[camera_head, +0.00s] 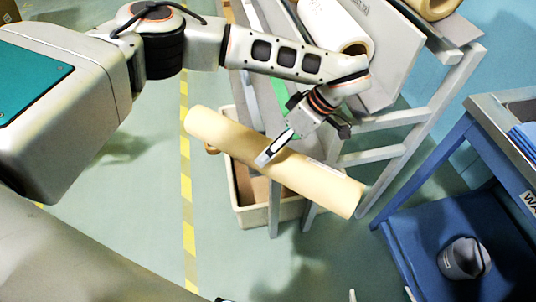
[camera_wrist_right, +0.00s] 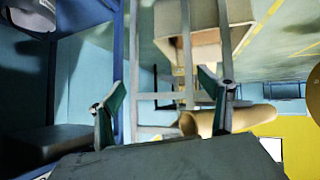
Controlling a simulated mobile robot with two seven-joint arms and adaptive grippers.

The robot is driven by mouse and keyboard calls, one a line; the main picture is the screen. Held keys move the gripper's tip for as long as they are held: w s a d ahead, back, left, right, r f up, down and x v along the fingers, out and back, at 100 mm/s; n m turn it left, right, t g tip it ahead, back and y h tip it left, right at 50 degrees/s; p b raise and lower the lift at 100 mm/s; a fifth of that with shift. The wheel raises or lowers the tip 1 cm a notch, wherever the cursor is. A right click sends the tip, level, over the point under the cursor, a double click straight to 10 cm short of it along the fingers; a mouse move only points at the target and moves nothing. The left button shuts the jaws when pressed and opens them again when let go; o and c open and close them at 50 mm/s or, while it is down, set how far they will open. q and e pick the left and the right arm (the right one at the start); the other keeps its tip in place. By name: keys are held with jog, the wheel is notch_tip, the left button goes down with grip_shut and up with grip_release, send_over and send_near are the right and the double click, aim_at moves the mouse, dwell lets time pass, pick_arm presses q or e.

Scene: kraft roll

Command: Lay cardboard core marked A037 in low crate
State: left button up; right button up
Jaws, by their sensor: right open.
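A long pale tan tube (camera_head: 320,185), likely the cardboard core, slants across the middle of the head view, in front of the low cream crate (camera_head: 252,219). No marking on it is readable. In the right wrist view the tube (camera_wrist_right: 255,117) passes behind one finger, and the crate (camera_wrist_right: 172,50) appears upside down at the top. My right gripper (camera_head: 305,145) is open; one pale finger overlaps the tube, the other is off to its side. I cannot tell whether they touch or what supports the tube. My left gripper is not in view.
A grey rack (camera_head: 385,124) holding a white roll (camera_head: 335,25) stands behind the gripper. Floor left of the crate is clear, with a striped line.

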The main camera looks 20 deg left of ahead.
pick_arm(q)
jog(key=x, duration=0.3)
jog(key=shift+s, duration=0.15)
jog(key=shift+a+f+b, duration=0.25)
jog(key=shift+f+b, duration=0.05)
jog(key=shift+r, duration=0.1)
